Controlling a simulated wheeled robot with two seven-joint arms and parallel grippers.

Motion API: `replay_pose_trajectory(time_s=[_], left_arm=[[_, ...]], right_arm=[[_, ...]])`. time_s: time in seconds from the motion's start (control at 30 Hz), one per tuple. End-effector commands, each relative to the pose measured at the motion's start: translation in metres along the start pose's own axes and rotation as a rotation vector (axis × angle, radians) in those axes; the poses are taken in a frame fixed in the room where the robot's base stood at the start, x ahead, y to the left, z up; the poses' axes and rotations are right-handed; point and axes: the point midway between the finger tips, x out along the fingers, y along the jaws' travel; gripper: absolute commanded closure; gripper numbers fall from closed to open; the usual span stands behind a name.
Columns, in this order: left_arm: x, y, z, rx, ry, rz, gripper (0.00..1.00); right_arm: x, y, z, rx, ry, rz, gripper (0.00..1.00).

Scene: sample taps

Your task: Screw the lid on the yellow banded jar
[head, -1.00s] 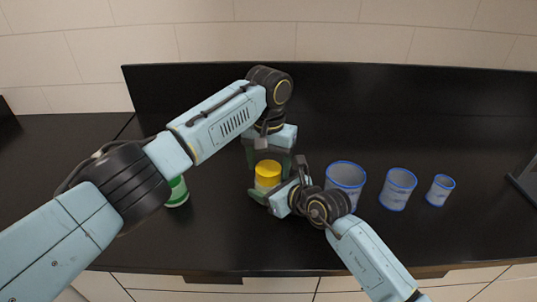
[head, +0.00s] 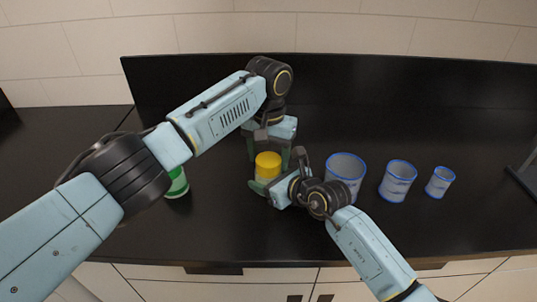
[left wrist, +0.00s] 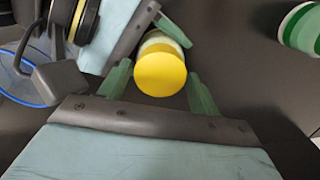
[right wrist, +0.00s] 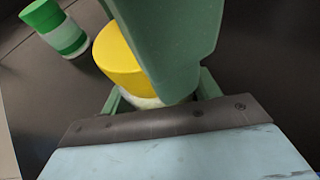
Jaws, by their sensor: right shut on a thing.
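The yellow banded jar (right wrist: 143,101) stands upright on the counter, its pale lower body mostly hidden in the head view. A yellow lid (head: 267,160) sits on its top; I cannot tell how tightly it is seated. My right gripper (head: 276,184) comes in from the right, low down, and is shut on the jar's body. My left gripper (left wrist: 160,84) points down from above. Its green fingers are on either side of the lid, with a small gap at each side, so it is open. One left finger blocks part of the right wrist view.
A green banded jar (head: 177,185) with a green lid stands to the left, partly behind my left arm. Three blue-rimmed cups, large (head: 345,172), medium (head: 397,183) and small (head: 440,183), stand in a row to the right. A dark panel (head: 400,95) rises behind the counter.

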Motion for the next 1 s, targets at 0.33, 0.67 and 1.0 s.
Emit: replay_pose_trajectory(time_s=[0.33, 0.67, 1.0], left_arm=[[0.0, 0.001, 0.0, 0.002, 0.0, 0.002, 0.2], [-0.044, 0.002, -0.001, 0.005, 0.005, 0.002, 0.2], [-0.107, 0.0, 0.0, -0.001, 0.003, -0.001, 0.2]], right_arm=[[0.0, 0.0, 0.0, 0.0, 0.001, 0.0, 1.0], [0.0, 0.0, -0.001, 0.001, 0.003, 0.001, 1.0], [0.0, 0.0, -0.001, 0.001, 0.002, 0.0, 1.0]])
